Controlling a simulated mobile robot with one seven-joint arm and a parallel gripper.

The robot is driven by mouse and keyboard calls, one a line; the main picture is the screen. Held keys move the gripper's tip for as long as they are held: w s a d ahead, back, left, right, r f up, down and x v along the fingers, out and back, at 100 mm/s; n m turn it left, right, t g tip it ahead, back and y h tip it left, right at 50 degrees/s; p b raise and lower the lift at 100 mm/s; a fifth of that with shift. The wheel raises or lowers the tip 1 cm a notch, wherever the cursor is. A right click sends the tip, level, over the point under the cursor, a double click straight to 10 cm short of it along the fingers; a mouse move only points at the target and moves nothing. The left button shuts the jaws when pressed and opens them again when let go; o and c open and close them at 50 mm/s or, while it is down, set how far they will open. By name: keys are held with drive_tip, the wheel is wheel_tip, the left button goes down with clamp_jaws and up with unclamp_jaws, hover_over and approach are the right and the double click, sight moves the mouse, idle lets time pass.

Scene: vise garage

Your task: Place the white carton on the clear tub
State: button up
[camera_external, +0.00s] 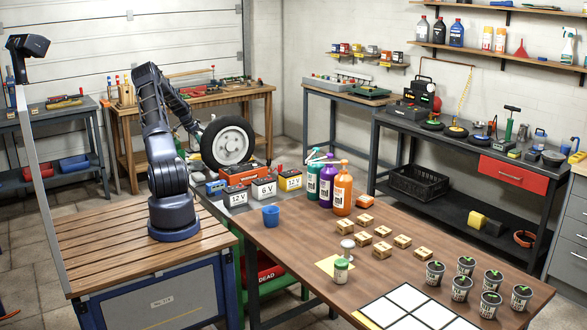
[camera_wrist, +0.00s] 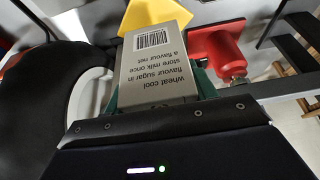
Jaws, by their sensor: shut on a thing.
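The white carton (camera_wrist: 155,68), a pale box with printed text and a barcode, is close in front of my gripper (camera_wrist: 160,108) in the wrist view. My gripper is shut on the carton. Teal-green parts show at both sides of it; I cannot tell whether they are fingers. In the external view my arm reaches up from its base and over toward the back, near the wheel. My gripper and the carton cannot be made out there. I cannot pick out the clear tub in either view.
A wheel with a black tyre (camera_external: 228,142) stands behind the near table; a black round shape (camera_wrist: 38,90) fills the wrist view's left. A red object (camera_wrist: 215,52) and a yellow one (camera_wrist: 155,15) are close to the carton.

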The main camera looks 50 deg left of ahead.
drive_tip(key=shift+f, duration=2.1)
drive_tip(key=shift+f, duration=0.1)
drive_tip(key=o, duration=1.2)
drive_tip(key=v, duration=1.2)
